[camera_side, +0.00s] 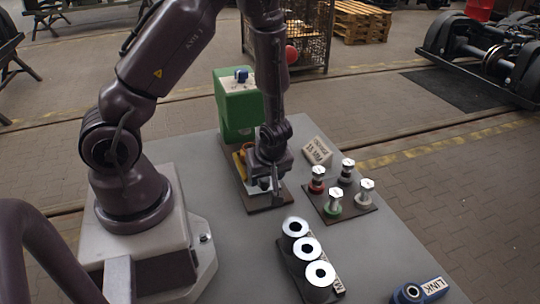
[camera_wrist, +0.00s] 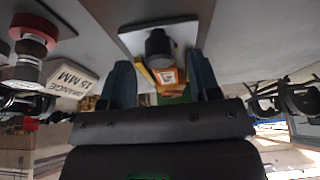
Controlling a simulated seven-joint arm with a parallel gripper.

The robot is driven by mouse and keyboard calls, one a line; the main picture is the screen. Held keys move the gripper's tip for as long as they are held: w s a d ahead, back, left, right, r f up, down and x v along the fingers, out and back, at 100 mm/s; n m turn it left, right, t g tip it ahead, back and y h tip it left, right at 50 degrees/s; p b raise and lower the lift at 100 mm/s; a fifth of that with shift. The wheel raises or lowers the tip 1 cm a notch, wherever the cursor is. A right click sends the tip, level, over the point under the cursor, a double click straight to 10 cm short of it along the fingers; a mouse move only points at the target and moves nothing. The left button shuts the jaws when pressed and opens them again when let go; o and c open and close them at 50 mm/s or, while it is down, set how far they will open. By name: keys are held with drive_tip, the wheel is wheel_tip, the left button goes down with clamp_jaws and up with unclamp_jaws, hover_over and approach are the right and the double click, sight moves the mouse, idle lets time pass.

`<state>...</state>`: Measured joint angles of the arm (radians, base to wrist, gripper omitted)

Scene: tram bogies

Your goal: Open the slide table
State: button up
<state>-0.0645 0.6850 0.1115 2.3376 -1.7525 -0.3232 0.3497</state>
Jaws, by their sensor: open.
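A green machine (camera_side: 237,106) with a blue part on top stands on the grey bench. In front of it is a dark base plate (camera_side: 277,203), with a yellow-orange part (camera_side: 238,163) partly hidden behind my gripper (camera_side: 272,187). I cannot tell for sure which part is the slide table.
A small rack (camera_side: 346,211) with several coloured-collared pieces stands right of my gripper. A lettered block (camera_side: 318,151) is behind it. A dark holder with white rings (camera_side: 307,248) and a blue link part (camera_side: 420,290) lie nearer the front. Bare bench (camera_side: 240,255) shows at the front left.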

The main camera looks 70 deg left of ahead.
drive_tip(key=v, duration=1)
drive_tip(key=shift+r, duration=0.2)
drive_tip(key=s+a+n+h, duration=0.2)
drive_tip(key=a+n+h, duration=0.15)
drive_tip(key=a, duration=0.35)
drive_tip(key=f+m, duration=0.1)
drive_tip(key=f, duration=0.3)
drive_tip(key=w+d+f+m, duration=0.1)
drive_tip(key=f, duration=0.3)
drive_tip(key=w+d+f+m+h, duration=0.1)
drive_tip(key=f, duration=0.3)
drive_tip(key=shift+m, duration=0.25)
drive_tip(key=shift+c, duration=0.5)
